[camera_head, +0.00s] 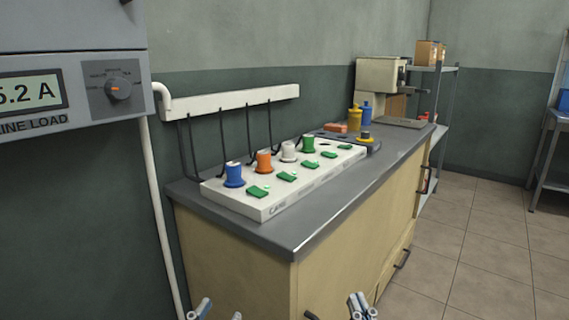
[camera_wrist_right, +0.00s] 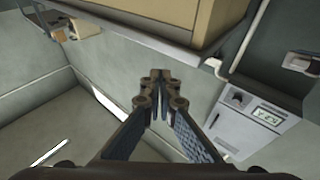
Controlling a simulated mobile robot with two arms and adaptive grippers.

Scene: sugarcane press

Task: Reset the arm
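Only small parts of my left gripper (camera_head: 217,312) show at the bottom edge of the head view, in front of the workbench; whether it is open or shut is hidden. Parts of my right gripper (camera_head: 337,310) show at the bottom edge further right. In the right wrist view its fingers (camera_wrist_right: 158,80) come together at the tips with nothing visible between them. Both grippers are low, on the near side of the bench, apart from everything on it.
The grey-topped workbench (camera_head: 310,238) carries a white board (camera_head: 263,207) with coloured spools and green pieces. A meter panel (camera_head: 75,75) hangs at the left; it also shows in the right wrist view (camera_wrist_right: 242,128). Yellow and blue bottles stand further back. Tiled floor (camera_head: 485,255) is clear at right.

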